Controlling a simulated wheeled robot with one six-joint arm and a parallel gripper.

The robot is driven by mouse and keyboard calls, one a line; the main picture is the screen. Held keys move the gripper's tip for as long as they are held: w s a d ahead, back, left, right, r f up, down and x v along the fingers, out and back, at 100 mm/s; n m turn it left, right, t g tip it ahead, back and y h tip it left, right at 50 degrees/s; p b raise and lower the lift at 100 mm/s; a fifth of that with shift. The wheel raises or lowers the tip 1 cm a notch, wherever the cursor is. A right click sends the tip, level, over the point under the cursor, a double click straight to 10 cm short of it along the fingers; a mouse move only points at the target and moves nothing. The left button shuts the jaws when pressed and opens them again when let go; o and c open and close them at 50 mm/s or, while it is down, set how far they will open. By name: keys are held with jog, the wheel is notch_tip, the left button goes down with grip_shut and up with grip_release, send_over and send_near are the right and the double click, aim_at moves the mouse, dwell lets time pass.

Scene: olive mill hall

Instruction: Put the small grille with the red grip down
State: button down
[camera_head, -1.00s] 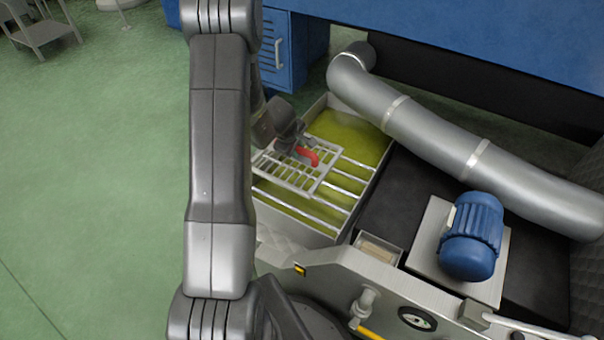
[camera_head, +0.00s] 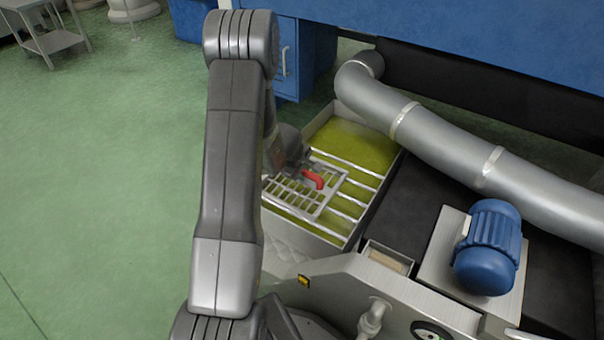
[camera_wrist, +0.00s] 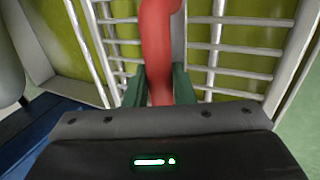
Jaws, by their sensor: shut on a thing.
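The small grille (camera_head: 290,199) is a pale metal grid with a red grip (camera_head: 313,179). In the head view it is over the near part of a steel trough (camera_head: 373,215) holding yellow-green liquid. My gripper (camera_head: 304,172) is shut on the red grip; in the wrist view the green fingers (camera_wrist: 159,88) stand either side of the grip (camera_wrist: 157,45). Bars of the grille (camera_wrist: 250,48) show on both sides of it. Metal bars (camera_head: 343,200) cross the trough under and beside the grille. I cannot tell whether the grille touches them. My arm hides the grille's left edge.
A large grey pipe (camera_head: 445,140) runs along the trough's right side. A blue motor (camera_head: 487,250) stands on a plate at the right. A small open box (camera_head: 388,257) is by the trough's near corner. Green floor (camera_head: 100,190) is free on the left.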

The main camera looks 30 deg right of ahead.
jog(key=shift+f, duration=0.1)
jog(key=c, duration=1.2)
grip_release()
jog(key=shift+c, duration=0.2)
